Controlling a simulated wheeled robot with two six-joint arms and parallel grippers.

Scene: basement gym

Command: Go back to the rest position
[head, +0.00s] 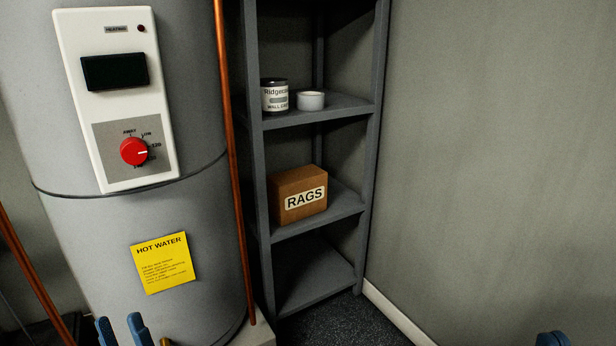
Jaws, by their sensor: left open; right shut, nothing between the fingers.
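My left gripper (122,330) shows at the bottom left edge, in front of the lower part of the water heater. Its two blue fingertips stand apart, with nothing between them. My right gripper (553,340) barely shows at the bottom right edge, in front of the grey wall. Its blue fingertips are together and hold nothing. Most of both grippers and both arms lie below the picture.
A grey water heater (60,235) fills the left, with a red dial (133,152) on its white panel (75,60). Copper pipes (229,130) run beside it.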

